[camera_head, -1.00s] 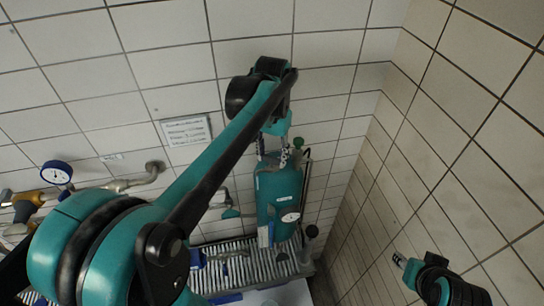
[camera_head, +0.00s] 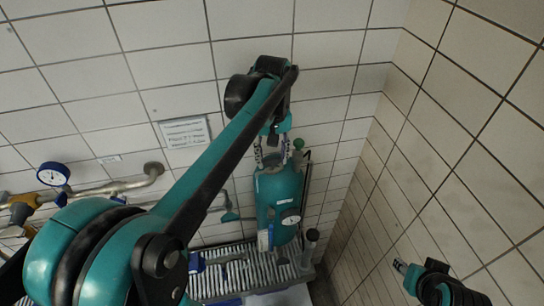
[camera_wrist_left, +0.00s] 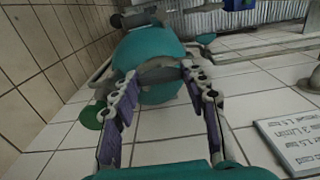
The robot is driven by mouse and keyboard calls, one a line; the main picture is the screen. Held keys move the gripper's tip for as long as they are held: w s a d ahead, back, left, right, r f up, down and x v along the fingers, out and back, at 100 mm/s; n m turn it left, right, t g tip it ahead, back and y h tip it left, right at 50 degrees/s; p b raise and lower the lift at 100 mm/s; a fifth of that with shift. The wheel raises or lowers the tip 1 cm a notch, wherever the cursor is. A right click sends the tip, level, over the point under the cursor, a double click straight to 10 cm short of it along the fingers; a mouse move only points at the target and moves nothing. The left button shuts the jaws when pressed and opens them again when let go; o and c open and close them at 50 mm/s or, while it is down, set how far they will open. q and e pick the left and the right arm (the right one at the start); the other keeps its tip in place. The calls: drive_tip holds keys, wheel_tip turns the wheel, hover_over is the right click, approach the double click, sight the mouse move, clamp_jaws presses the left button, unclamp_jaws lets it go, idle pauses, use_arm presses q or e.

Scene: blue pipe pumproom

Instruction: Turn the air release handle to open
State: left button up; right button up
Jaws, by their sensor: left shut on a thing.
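My left gripper (camera_head: 271,157) reaches down to the top of a teal vessel (camera_head: 285,188) in the corner. In the left wrist view its two fingers (camera_wrist_left: 160,75) are closed on a grey curved piece (camera_wrist_left: 160,67) on top of the teal vessel (camera_wrist_left: 150,45); this appears to be the air release handle. The handle itself is hard to make out in the head view. A green knob (camera_head: 298,143) stands beside the fingers, and it shows left of them in the wrist view (camera_wrist_left: 90,117). My right gripper (camera_head: 400,266) is at lower right, away from the vessel; its jaw state is unclear.
White tiled walls meet close to the right of the vessel. A pressure gauge (camera_head: 53,174) and pipes (camera_head: 130,184) are at left. A sign (camera_head: 184,131) hangs on the back wall. A ribbed grey grate (camera_head: 225,275) lies below, with a grey cylinder (camera_head: 311,248) at its right.

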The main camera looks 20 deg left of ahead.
sight(272, 159)
use_arm(q)
drive_tip(key=shift+c, duration=0.2)
drive_tip(key=o, duration=1.2)
drive_tip(key=shift+r, duration=0.15)
wheel_tip(272, 159, up, 12)
drive_tip(key=s+d+f+m+t, duration=0.35)
drive_tip(key=s+f, duration=0.25)
drive_tip(key=f, duration=0.4)
drive_tip(key=s+d+f+m+t, duration=0.2)
drive_tip(key=s+f+m+t, duration=0.3)
drive_tip(key=f, duration=0.6)
wheel_tip(272, 159, down, 33)
drive_tip(key=s+g+b, duration=0.1)
drive_tip(key=b, duration=3.3)
drive_tip(key=shift+a+n, duration=0.25)
drive_tip(key=shift+n, duration=0.2)
